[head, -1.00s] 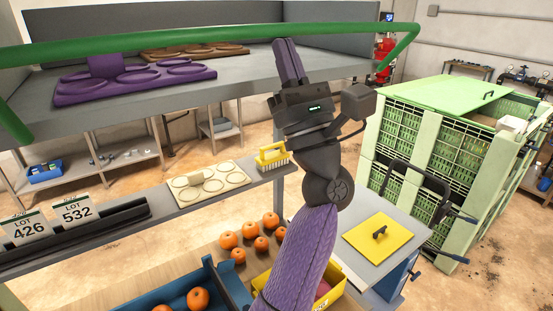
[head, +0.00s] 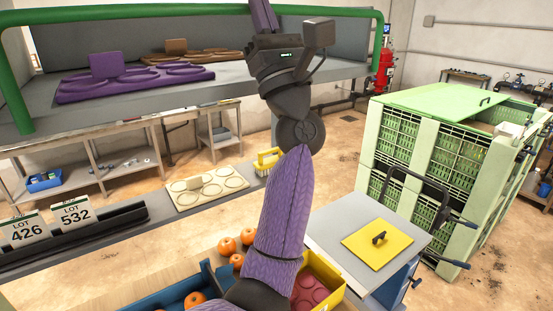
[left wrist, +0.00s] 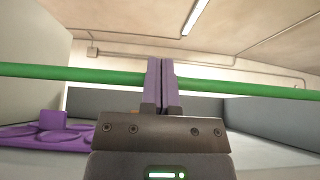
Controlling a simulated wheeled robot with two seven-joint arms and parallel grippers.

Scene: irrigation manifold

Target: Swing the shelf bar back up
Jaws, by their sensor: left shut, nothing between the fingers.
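The green shelf bar (head: 340,13) runs across the top of the head view, with its side arms coming down at the left and right ends of the upper grey shelf (head: 200,88). In the left wrist view the bar (left wrist: 75,73) crosses level behind my fingers. My left gripper (head: 260,10) is raised at the bar's middle. Its purple fingers (left wrist: 161,85) are shut with nothing between them and overlap the bar in the picture; I cannot tell whether they touch it. The fingertips are near the head view's top edge. My right gripper is not in view.
On the upper shelf are a purple tray (head: 130,86) and a brown tray (head: 195,55).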

